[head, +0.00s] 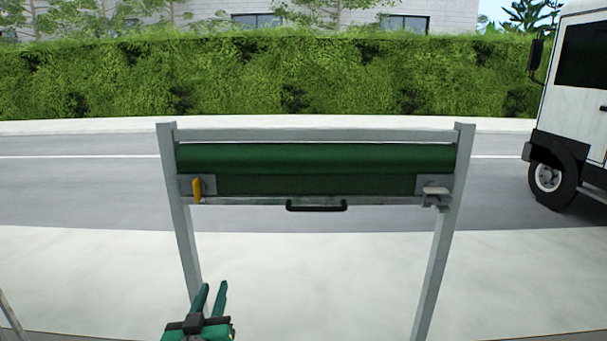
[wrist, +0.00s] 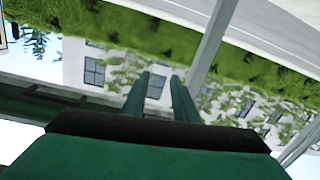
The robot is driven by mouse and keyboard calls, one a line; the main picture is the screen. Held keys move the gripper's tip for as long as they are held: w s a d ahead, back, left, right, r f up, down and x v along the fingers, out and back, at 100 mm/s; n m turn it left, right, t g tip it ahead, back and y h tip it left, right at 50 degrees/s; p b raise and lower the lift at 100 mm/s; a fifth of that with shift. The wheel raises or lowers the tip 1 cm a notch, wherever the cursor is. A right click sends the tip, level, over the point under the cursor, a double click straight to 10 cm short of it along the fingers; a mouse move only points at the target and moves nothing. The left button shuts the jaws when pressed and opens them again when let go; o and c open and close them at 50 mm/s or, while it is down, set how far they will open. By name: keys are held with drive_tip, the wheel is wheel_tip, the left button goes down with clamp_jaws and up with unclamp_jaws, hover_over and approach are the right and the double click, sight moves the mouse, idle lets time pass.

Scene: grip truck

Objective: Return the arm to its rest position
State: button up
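My gripper (head: 214,288) is at the bottom of the head view, left of centre, with its two green fingers pointing up. The fingers stand apart with nothing between them. They also show apart and empty in the wrist view (wrist: 161,80), with hedge and building behind them. In the head view the gripper appears below the green roller (head: 315,158) and near the left post of the grey frame (head: 187,250). I cannot tell whether it touches the post. The rest of my arm is hidden below the picture edge.
The frame holds a black handle (head: 316,206) on its lower bar, a yellow lever (head: 197,190) at left and a grey latch (head: 436,194) at right. A white truck (head: 575,110) stands at the far right on the road. Pale pavement (head: 315,270) between the posts is clear.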

drive_tip(key=s+d+f+g, duration=0.1)
drive_tip(key=s+d+f, duration=0.3)
drive_tip(key=s+f, duration=0.3)
drive_tip(key=s+d+f+n, duration=0.1)
drive_tip(key=s+d+f, duration=0.35)
drive_tip(key=f, duration=0.45)
drive_tip(key=s+d+f+g, duration=0.1)
drive_tip(key=s+d+f, duration=0.3)
drive_tip(key=s+f, duration=0.3)
drive_tip(key=s+d+f+m, duration=0.1)
drive_tip(key=s+d, duration=0.3)
drive_tip(key=s, duration=0.9)
drive_tip(key=s+d+f+m+h, duration=0.1)
drive_tip(key=s+d, duration=0.3)
drive_tip(key=s, duration=0.9)
drive_tip(key=shift+s+d+m, duration=0.3)
drive_tip(key=shift+m, duration=0.4)
